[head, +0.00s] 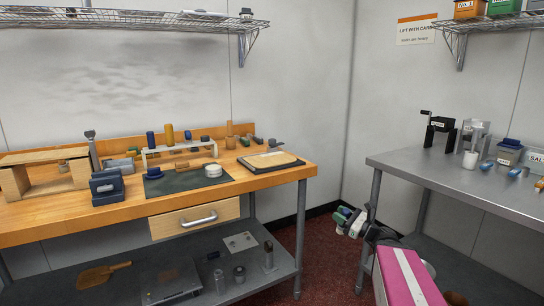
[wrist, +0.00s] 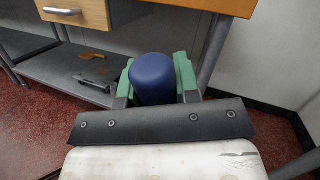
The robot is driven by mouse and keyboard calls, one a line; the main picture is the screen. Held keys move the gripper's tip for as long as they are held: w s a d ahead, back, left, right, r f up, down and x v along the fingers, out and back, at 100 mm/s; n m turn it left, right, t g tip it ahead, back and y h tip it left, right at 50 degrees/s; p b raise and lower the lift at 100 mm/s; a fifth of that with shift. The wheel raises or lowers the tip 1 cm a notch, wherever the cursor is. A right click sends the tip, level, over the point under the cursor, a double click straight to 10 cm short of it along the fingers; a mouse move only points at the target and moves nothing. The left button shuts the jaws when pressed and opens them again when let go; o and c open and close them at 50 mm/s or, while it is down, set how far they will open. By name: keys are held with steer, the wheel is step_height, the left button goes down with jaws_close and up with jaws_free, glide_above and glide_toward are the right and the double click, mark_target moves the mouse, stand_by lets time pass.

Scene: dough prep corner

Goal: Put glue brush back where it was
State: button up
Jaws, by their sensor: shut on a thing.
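My gripper (head: 344,217) is out in front of the gap between the wooden bench and the steel table. In the wrist view, its green fingers (wrist: 156,78) are shut on a dark blue, round-ended thing (wrist: 153,76). This fits the handle end of the glue brush, but its far end and any bristles are hidden. On the wooden bench (head: 238,196), a pale rack (head: 180,149) stands at the back of a dark mat (head: 187,181). A blue upright piece (head: 150,139) and a yellow one (head: 169,134) stand by the rack.
A board with a pale sheet (head: 270,161) lies at the bench's right end. A drawer (head: 194,218) is below the bench top. The lower shelf (head: 226,287) holds a wooden paddle (head: 103,274) and metal parts. The steel table (head: 440,171) stands right, holding tubs and tools.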

steer(key=shift+r, duration=1.45)
